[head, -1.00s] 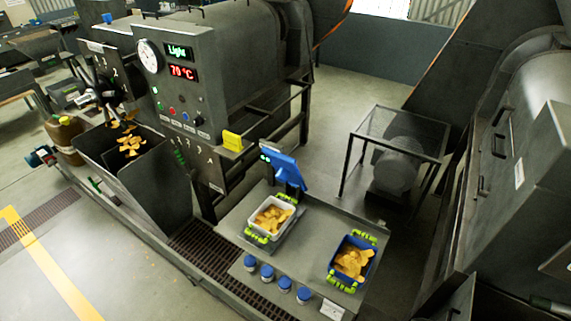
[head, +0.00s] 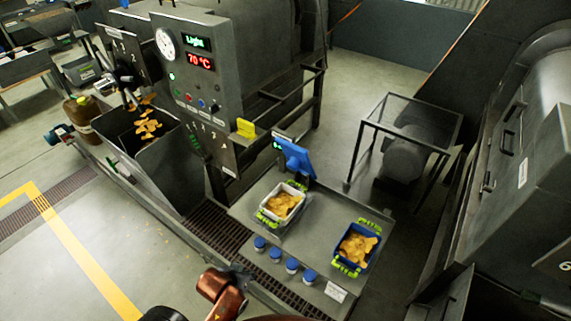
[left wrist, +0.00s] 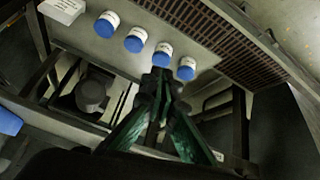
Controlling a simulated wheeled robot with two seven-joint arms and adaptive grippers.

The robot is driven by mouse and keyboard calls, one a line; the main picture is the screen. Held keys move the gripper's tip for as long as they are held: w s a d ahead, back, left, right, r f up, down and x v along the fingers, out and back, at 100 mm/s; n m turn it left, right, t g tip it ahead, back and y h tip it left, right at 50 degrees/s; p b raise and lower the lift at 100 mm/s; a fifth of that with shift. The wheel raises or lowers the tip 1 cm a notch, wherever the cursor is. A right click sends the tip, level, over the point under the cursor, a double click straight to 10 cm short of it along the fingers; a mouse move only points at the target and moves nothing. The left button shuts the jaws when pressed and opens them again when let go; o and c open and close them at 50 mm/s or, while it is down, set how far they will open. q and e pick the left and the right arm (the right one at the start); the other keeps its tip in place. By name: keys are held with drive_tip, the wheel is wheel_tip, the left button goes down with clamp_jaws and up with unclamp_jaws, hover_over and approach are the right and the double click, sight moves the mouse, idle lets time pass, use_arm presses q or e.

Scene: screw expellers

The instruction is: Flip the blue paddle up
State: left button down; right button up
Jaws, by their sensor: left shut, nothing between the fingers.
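A small blue piece (head: 123,3) shows at the top left edge of the head view, behind the control panel. I cannot tell whether it is the blue paddle or how it is tilted. A larger blue tilted panel (head: 295,157) stands behind the white bin; it looks like a display. A yellow paddle-like tab (head: 246,128) sits on the near machine's side. My left gripper (head: 243,277) is low in the head view, over the grating's edge and apart from these things. In the left wrist view, its dark fingers (left wrist: 159,84) are shut and empty. My right gripper is out of view.
Several blue-lidded jars (head: 292,265) stand along the platform's front edge. A white bin (head: 281,206) and blue bin (head: 357,248) hold yellow pieces. The control panel (head: 193,75) and hopper (head: 166,178) stand left. The floor at lower left is open.

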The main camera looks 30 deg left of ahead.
use_arm(q)
drive_tip(key=w+r+n+t+h, duration=0.2)
drive_tip(key=w+r+n+t, duration=0.45)
drive_tip(key=w+r, duration=0.65)
drive_tip(key=n+t, duration=0.8)
approach(291, 149)
drive_tip(key=p+x, duration=0.3)
drive_tip(key=x, duration=0.2)
drive_tip(key=shift+w+r+p, duration=0.3)
drive_tip(key=shift+p, duration=0.05)
drive_tip(key=shift+w, duration=0.5)
